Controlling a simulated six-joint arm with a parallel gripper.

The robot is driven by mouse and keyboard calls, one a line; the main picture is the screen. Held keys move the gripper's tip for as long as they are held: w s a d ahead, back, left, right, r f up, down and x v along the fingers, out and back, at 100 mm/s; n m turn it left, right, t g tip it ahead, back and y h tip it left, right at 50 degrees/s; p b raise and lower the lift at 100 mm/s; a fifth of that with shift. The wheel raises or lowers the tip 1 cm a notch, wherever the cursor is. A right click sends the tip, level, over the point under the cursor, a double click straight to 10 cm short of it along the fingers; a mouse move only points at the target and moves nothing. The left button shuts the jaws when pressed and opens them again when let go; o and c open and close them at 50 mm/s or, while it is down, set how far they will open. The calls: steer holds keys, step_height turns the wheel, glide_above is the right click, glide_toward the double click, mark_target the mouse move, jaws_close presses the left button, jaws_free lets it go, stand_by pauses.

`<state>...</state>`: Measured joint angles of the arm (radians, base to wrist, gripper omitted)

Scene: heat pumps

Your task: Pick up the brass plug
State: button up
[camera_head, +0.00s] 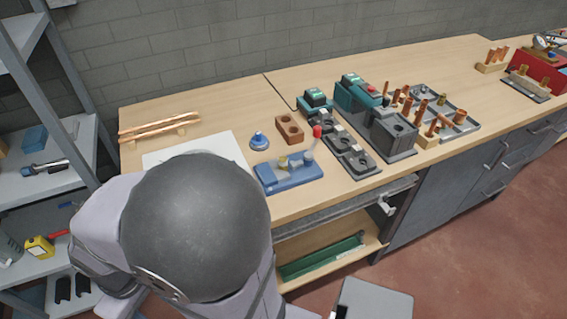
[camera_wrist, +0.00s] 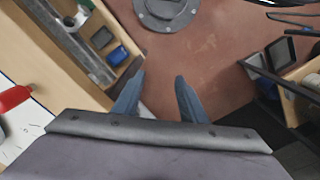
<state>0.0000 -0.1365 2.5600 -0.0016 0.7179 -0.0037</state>
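I cannot single out the brass plug for certain. In the head view a small brass-coloured piece (camera_head: 283,163) sits on a blue fixture (camera_head: 287,177) with a red-knobbed lever. Another small yellowish fitting (camera_head: 441,99) is in the grey tray (camera_head: 474,126) among copper pieces. My gripper (camera_wrist: 160,78) shows in the wrist view with its two fingers apart and nothing between them. It points toward the floor, away from these parts. It is hidden in the head view, where my arm covers the front left.
The wooden bench (camera_head: 236,103) also bears a brown two-hole block (camera_head: 289,128), a blue-topped round item (camera_head: 259,141), green-and-grey devices (camera_head: 361,101) and copper pipes (camera_head: 160,124). A shelf rack (camera_head: 76,138) stands left. The wrist view shows red floor (camera_wrist: 215,50) and a red object (camera_wrist: 14,98).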

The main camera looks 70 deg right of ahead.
mark_target(281, 163)
steer(key=shift+o, duration=0.5)
steer(key=shift+d, duration=0.1)
